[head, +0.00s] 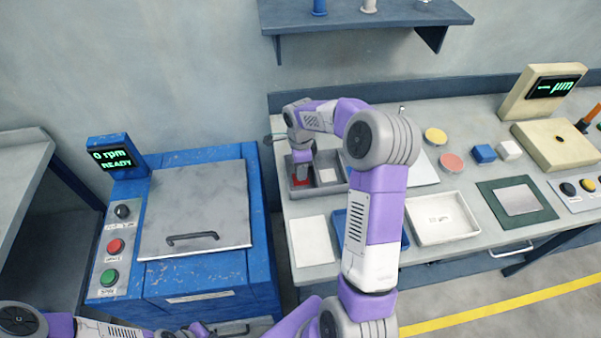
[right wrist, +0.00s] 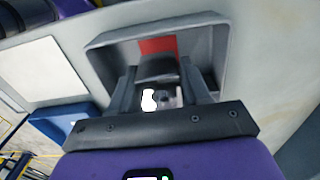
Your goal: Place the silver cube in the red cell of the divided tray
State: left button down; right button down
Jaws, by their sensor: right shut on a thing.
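The grey divided tray (head: 318,155) stands on the bench's left part. Its left cell has a red floor (head: 301,183), and the cell beside it has a pale floor patch. My right gripper (head: 303,167) points down at the red cell. In the right wrist view, the fingers (right wrist: 160,85) are shut on a grey block, seemingly the silver cube (right wrist: 157,67), with the red floor (right wrist: 158,45) showing just past it. Whether the cube touches the floor is unclear. The cube is hidden in the head view. My left gripper is out of view.
My right arm crosses over a blue tray (head: 340,222) and hides part of the bench. A white tray (head: 441,217), a white plate (head: 312,240) and blue and white blocks (head: 483,153) lie nearby. A blue machine (head: 200,270) stands left of the bench.

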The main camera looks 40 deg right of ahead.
notch_tip(320, 180, down, 3)
jog(key=shift+w+r, duration=0.1)
jog(key=c, duration=0.5)
grip_release()
notch_tip(320, 180, up, 12)
jog(key=shift+p, duration=0.75)
